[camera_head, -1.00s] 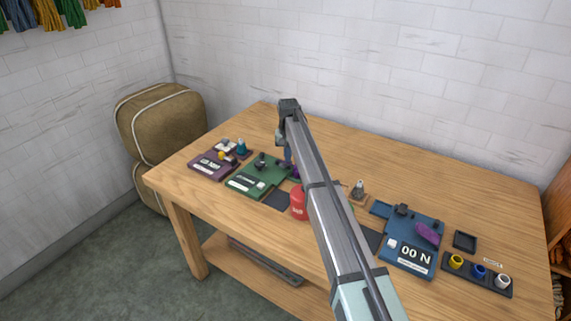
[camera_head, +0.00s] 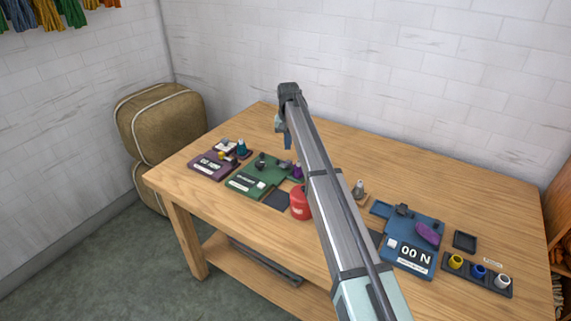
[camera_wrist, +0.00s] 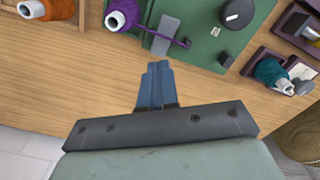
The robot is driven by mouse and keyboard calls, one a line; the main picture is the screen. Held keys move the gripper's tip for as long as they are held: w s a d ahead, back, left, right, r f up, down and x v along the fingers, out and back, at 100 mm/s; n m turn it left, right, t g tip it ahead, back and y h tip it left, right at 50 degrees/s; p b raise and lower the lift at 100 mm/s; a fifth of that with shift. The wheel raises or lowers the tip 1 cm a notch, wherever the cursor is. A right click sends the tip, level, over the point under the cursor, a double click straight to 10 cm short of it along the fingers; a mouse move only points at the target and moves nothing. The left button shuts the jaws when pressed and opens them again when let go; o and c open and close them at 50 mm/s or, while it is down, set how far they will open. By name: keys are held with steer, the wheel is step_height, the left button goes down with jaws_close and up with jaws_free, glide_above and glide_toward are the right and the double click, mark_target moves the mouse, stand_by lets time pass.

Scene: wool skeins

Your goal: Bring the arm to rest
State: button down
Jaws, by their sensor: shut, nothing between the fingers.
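My gripper (camera_head: 288,142) hangs from the end of my arm above the back part of the wooden table (camera_head: 390,150) in the head view. In the wrist view its blue fingers (camera_wrist: 155,85) are together with nothing between them. The fingers are apart from the things on the table. The green device (camera_wrist: 215,30) lies beyond the fingertips in the wrist view, with a purple yarn spool (camera_wrist: 124,14) beside it. In the head view my arm hides part of the table's middle.
A purple device (camera_head: 212,165) stands at the table's left. A red canister (camera_head: 300,202) stands near the front middle. A blue device (camera_head: 412,245) and a tray of small coloured cups (camera_head: 478,275) are at the right. The back of the table is clear.

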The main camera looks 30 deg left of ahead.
steer(key=shift+r, duration=0.55)
